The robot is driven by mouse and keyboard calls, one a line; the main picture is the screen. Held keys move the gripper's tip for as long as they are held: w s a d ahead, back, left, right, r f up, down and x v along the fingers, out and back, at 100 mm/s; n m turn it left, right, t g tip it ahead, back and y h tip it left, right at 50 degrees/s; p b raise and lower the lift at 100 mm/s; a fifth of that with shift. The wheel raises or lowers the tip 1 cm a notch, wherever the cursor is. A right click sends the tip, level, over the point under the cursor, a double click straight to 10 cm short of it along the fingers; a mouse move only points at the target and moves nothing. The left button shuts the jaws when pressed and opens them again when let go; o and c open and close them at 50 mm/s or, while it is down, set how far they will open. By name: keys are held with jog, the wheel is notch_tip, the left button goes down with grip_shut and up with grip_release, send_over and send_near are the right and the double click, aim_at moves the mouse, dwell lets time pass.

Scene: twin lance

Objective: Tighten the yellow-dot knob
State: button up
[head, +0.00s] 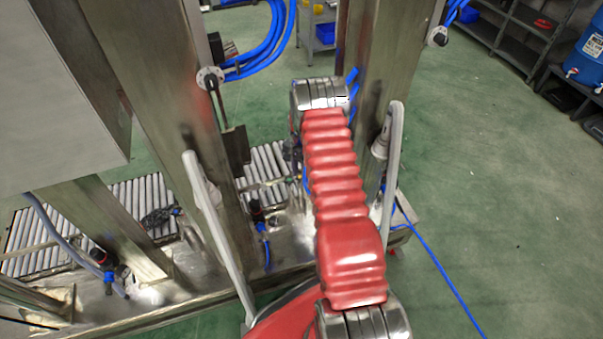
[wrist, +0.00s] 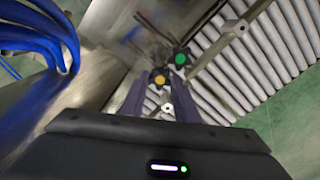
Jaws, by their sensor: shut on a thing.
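In the wrist view, the yellow-dot knob (wrist: 160,78) is a dark, lobed knob with a yellow centre. It sits between the tips of my gripper (wrist: 158,88), whose two purple-grey fingers are shut on it. A similar knob with a green dot (wrist: 181,59) is just above and to the right, close by. In the head view, my red arm reaches away from me, and my gripper and the knobs cannot be made out there.
Blue hoses (wrist: 40,40) bunch at the left of the wrist view. Roller conveyors (head: 130,205) lie behind the steel posts (head: 180,100) of the machine. A blue cable (head: 435,265) crosses the green floor, which is open at the right.

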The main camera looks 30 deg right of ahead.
jog(key=shift+m, duration=0.5)
jog(key=m, duration=1.2)
jog(key=shift+m, duration=0.3)
dwell(0.3)
jog(key=o, duration=1)
jog(key=shift+o, duration=0.2)
notch_tip(320, 180, up, 14)
